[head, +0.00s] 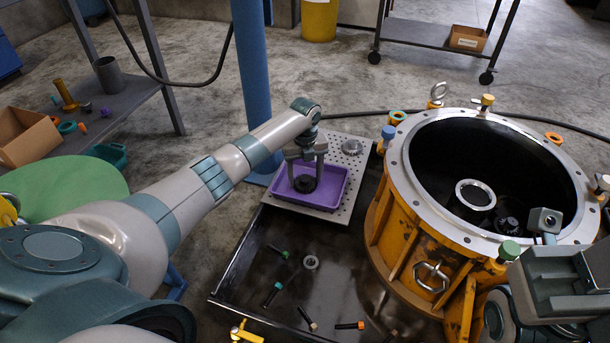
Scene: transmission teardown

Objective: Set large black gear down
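The large black gear (305,184) is at the purple tray (345,174), low inside its walls. I cannot tell whether it touches the tray floor. My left gripper (305,178) points down over the tray, its two fingers on either side of the gear and seemingly closed against it. The tray sits on a perforated metal plate (343,213). My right gripper (545,222) is at the right, by the rim of the orange housing, seen partly; its fingers are not clear.
The orange transmission housing (384,222) stands open right of the tray, with a ring-shaped part (474,194) inside. A small grey gear (351,146) lies on the plate behind the tray. Several bolts and a small ring (311,262) lie on the dark bench top. A blue post (252,80) stands behind my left arm.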

